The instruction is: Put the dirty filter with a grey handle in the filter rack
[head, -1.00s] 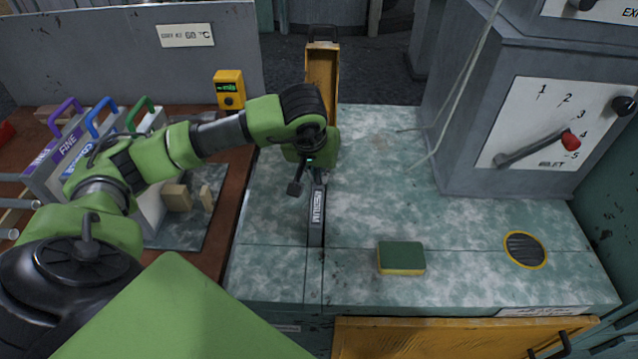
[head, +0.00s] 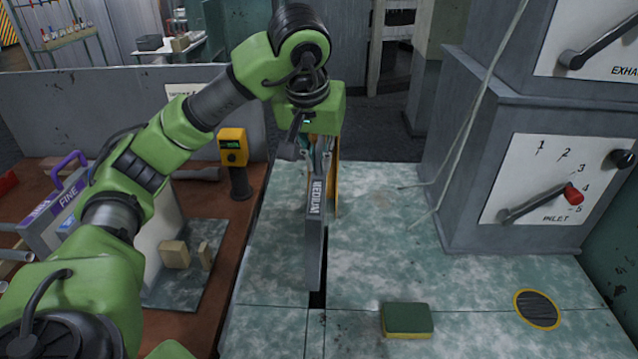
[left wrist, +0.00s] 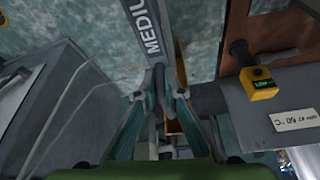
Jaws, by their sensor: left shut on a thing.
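The filter is a flat grey panel (head: 315,235) marked MEDIUM; it also shows at the top of the left wrist view (left wrist: 143,28). My left gripper (head: 318,160) is shut on its grey handle (left wrist: 159,78) and holds it upright above the narrow dark slot (head: 317,299) in the green counter. The panel's lower end is at the slot; I cannot tell if it is fully clear. The filter rack is at the left, where a grey FINE filter (head: 62,207) with a purple handle stands. My left arm hides most of the rack. My right gripper is not in view.
A green and yellow sponge (head: 407,319) lies on the counter. A yellow-orange panel (head: 336,180) stands behind the filter. A yellow meter (head: 233,148) and small tan blocks (head: 175,254) are to the left. The grey inlet cabinet (head: 470,150) stands at the right.

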